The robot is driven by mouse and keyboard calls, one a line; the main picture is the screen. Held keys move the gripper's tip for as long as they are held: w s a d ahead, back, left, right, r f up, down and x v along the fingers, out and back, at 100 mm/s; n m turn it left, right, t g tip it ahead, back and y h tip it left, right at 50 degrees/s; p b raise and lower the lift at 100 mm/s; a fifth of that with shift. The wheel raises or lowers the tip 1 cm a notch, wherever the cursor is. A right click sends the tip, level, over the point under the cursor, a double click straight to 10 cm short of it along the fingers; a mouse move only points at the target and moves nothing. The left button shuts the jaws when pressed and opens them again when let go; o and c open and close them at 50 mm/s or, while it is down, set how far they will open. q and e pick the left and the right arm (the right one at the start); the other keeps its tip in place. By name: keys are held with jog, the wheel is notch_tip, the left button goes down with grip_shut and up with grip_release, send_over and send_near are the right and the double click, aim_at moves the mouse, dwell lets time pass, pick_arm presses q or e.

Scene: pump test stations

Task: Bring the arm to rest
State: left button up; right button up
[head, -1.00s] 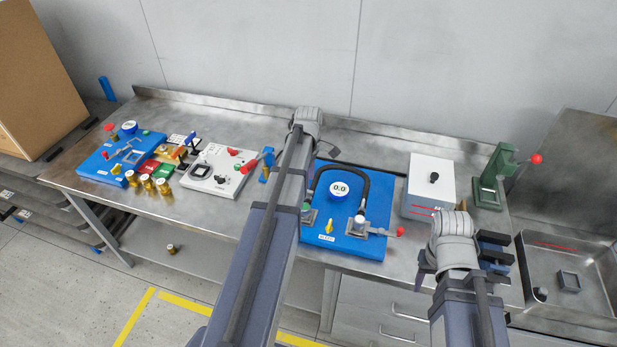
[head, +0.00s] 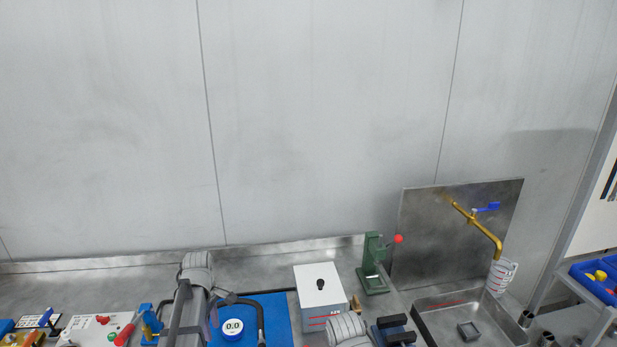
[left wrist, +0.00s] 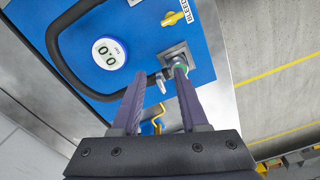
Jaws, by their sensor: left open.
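My left arm (head: 196,272) reaches over the bench in front of the blue pump board. Its gripper (left wrist: 158,95) shows clearly in the left wrist view: two purple fingers stand apart with nothing held between them. Beyond the fingers lies the blue board (left wrist: 200,40) with a round gauge (left wrist: 108,54) reading 0.0, a black hose, and a metal fitting (left wrist: 176,58) with a green ring close to the right fingertip.
A white box (head: 320,298) with a black knob and a green press (head: 374,268) with a red ball stand right of the board. Farther right are a sink (head: 465,315) and a brass tap (head: 485,232). A white panel (head: 98,330) is at left. The wall behind is bare.

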pick_arm(q)
jog(key=s+d+f+m+b, duration=0.1)
jog(key=s+d+m, duration=0.4)
jog(key=d, duration=0.3)
jog(key=s+d+f+m+b, duration=0.2)
jog(key=s+d+m, duration=0.3)
jog(key=d+m, duration=0.3)
jog(key=s+d+f+m+y+b, duration=0.1)
jog(key=s+d+f+m, duration=0.1)
jog(key=s+d+m, duration=0.4)
jog(key=d+m, duration=0.1)
jog(key=d, duration=0.2)
jog(key=shift+d+b, duration=0.15)
jog(key=shift+b, duration=0.15)
jog(key=shift+o, duration=0.2)
